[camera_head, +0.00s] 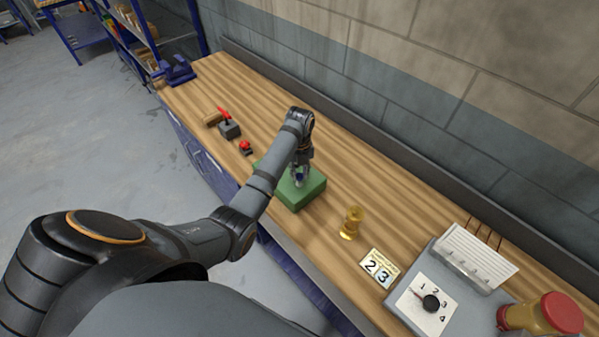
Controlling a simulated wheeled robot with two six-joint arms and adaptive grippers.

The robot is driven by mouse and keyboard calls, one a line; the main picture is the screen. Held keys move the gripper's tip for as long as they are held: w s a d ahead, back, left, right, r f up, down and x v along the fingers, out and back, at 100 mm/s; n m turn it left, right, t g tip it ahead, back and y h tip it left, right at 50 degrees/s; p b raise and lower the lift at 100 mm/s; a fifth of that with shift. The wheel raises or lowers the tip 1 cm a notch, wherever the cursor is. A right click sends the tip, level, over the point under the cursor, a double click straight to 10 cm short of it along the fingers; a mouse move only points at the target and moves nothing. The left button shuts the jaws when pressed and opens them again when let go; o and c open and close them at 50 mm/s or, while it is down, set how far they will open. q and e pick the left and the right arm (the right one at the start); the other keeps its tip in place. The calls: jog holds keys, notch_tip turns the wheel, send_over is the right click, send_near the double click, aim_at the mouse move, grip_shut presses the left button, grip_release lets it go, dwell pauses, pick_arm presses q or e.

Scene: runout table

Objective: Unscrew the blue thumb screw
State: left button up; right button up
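A green block (306,195) sits on the wooden bench near its front edge. A small blue patch, which looks like the blue thumb screw (299,177), shows on top of the block. My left gripper (300,176) points down at the block's top, right at the blue patch. Its fingers are small and partly hide the screw, so I cannot tell whether they close on it or stand around it. My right gripper is not in view.
A brass piece (351,222) stands right of the block, near a number card (379,267). A grey box with a dial (431,302) and a red-lidded jar (545,315) are at right. A red button (245,146), red-handled lever (229,128) and blue vise (175,71) are at left.

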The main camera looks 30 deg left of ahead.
pick_arm(q)
grip_shut()
jog(key=n, duration=0.4)
jog(key=shift+n, duration=0.3)
jog(key=shift+n, duration=0.5)
jog(key=n, duration=0.3)
jog(key=shift+n, duration=0.3)
jog(key=n, duration=0.2)
jog(key=shift+n, duration=0.4)
jog(key=o, duration=0.7)
grip_release()
